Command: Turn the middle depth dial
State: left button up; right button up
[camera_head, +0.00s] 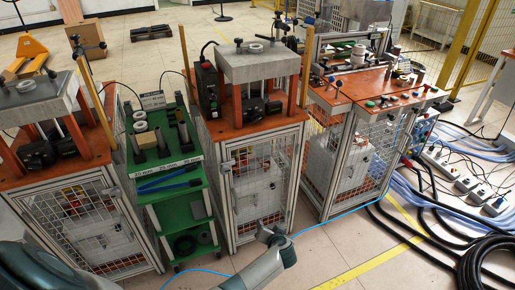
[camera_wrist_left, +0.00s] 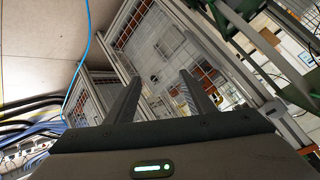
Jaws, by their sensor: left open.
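Several small coloured knobs and buttons (camera_head: 393,100) sit along the front of the orange-topped bench at the right in the head view. They are too small to tell which one is the middle depth dial. My left gripper (camera_head: 270,234) is low in front of the middle caged bench, well below and left of those knobs. In the left wrist view my left gripper (camera_wrist_left: 160,95) is open, with nothing between its fingers and mesh cage doors beyond. My right gripper is not in view.
The middle bench (camera_head: 255,132) carries a grey press block. A green shelf cart (camera_head: 172,200) stands to its left, and another press bench (camera_head: 85,170) beyond that. Black hoses (camera_head: 490,245) and cables lie on the floor at right. Floor in front is partly clear.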

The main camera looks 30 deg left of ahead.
pick_arm(q)
jog(key=w+r+n+y+b, duration=0.1)
jog(key=w+r+n+y, duration=0.1)
jog(key=r, duration=0.8)
jog(key=w+a+r+n+t+y+b, duration=0.1)
jog(key=w+r+n+y, duration=0.2)
jog(key=r, duration=0.8)
jog(key=w+r+n+t+y+b, duration=0.1)
jog(key=w+r+n, duration=0.3)
jog(key=r, duration=0.7)
jog(key=shift+w+a+r+y, duration=0.2)
jog(key=shift+w+a+y, duration=0.2)
jog(key=shift+w+y, duration=0.4)
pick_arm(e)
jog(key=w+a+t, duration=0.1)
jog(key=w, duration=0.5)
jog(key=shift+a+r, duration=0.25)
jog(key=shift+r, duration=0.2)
pick_arm(q)
jog(key=shift+s+t, duration=0.15)
jog(key=shift+t, duration=0.15)
